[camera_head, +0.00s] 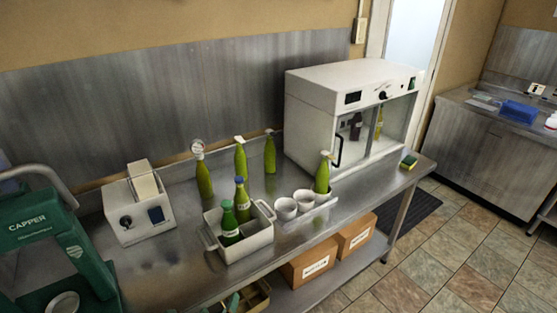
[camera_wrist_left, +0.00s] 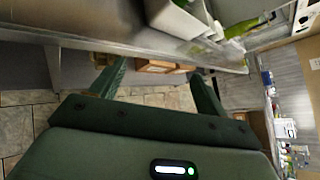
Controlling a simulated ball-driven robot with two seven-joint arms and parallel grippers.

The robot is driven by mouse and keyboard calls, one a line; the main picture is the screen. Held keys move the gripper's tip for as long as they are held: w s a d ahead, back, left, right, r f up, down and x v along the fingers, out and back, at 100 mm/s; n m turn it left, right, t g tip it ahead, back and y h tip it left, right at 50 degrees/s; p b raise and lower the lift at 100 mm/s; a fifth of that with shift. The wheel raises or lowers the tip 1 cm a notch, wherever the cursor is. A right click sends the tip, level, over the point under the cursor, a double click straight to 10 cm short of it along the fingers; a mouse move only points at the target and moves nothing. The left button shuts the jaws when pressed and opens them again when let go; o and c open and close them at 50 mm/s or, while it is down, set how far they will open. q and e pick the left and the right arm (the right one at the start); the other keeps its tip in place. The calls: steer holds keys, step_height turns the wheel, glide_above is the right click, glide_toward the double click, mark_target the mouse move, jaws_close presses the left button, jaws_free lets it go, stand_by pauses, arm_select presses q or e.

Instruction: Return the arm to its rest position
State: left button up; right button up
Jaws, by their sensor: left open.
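My left gripper (camera_wrist_left: 156,69) shows in the left wrist view with its two dark green fingers spread apart and nothing between them. It is in front of the bench's edge, with cardboard boxes and floor tiles seen beyond the fingers. In the head view, small green parts at the bottom edge may be this gripper, but I cannot tell surely. My right gripper is in neither view. The steel bench (camera_head: 185,262) carries a light grey two-part crate (camera_head: 250,246) holding a green-capped bottle (camera_head: 229,224) and a blue-capped bottle (camera_head: 242,200).
A green capper (camera_head: 60,250) stands at the left, beside a white label device (camera_head: 138,215). Several green bottles stand behind the crate. Two white cups (camera_head: 286,209) sit on a tray. A white cabinet (camera_head: 325,105) stands at the back right. Cardboard boxes (camera_head: 308,262) lie on the lower shelf.

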arm_select(q)
steer(key=s+a+f+n+g+b, duration=0.25)
steer(key=s+f+n, duration=0.3)
steer(key=f, duration=0.35)
steer(key=s+a+f+n+g+b, duration=0.1)
steer(key=s+a+f+n+g, duration=0.2)
steer(key=f+n, duration=0.55)
steer(key=s+a+f+n+g+b, duration=0.1)
steer(key=s+a+f+n, duration=0.4)
steer(key=f, duration=0.6)
steer(key=s+f+n+g+b, duration=0.1)
steer(key=s+f+n+b, duration=0.1)
steer(key=s+f, duration=0.3)
steer(key=s+f+n+g+b, duration=0.2)
steer(key=s+f+n, duration=0.1)
steer(key=s, duration=0.8)
steer(key=s+f+n+g+y+b, duration=0.1)
steer(key=s+f+n+g+b, duration=0.1)
steer(key=s+f, duration=0.4)
steer(key=shift+s+a+f, duration=0.3)
steer(key=shift+s+a, duration=0.15)
steer(key=shift+s, duration=0.7)
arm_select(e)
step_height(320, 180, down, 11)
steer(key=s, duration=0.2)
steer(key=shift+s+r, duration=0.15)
